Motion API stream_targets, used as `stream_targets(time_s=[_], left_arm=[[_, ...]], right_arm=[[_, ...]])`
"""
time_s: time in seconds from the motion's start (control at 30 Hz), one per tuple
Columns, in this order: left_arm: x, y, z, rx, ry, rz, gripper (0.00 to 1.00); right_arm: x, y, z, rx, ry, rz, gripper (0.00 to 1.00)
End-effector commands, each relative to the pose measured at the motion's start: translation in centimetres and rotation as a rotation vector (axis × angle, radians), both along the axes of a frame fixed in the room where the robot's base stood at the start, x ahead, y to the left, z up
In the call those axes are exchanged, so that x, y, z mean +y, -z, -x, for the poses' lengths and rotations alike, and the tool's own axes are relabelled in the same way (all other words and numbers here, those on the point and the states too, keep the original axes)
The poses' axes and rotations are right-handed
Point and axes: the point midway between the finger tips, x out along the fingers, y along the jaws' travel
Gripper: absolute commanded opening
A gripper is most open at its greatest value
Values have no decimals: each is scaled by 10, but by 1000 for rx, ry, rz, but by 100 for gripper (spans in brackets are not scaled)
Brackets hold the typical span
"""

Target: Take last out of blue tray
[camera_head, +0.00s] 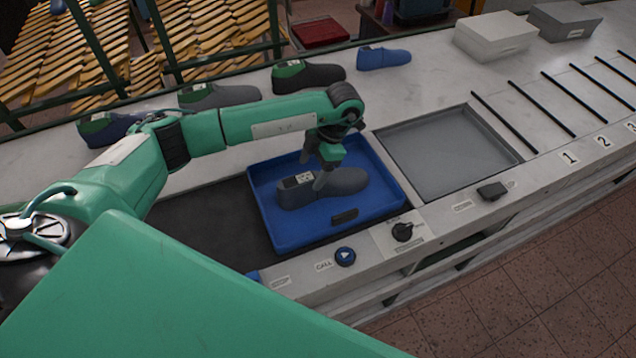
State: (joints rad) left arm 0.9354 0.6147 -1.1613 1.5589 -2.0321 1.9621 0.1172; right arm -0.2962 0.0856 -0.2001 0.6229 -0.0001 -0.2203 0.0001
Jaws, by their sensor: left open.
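The blue tray (284,236) sits on the dark belt of the workbench. A dark grey shoe last (345,186) lies inside it, with a light label patch (298,180) on its left end. The gripper hides part of the last's upper side. My right gripper is not in view.
Several other lasts, including a blue one (383,58) and a green-topped dark one (308,77), stand along the back edge. A grey recessed plate (447,153) lies right of the tray. Grey boxes (495,37) stand at the back right. Knobs and a button line the front.

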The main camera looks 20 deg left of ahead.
Motion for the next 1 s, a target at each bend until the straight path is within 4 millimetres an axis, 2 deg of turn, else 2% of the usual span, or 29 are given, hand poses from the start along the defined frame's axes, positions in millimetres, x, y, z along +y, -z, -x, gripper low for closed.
stream_targets(time_s=[0.17, 0.4, 0.53, 0.73, 1.0], left_arm=[[1, 11, 4, 4, -2, -2, 74], [6, 42, 10, 2, -2, 0, 74], [8, 50, 11, 1, 0, 0, 74], [8, 51, 11, 0, 0, 0, 74], [8, 50, 11, 0, 0, 0, 21]], right_arm=[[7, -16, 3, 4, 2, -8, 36], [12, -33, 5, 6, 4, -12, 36], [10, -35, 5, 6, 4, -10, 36], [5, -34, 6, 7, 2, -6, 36], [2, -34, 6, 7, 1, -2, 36]])
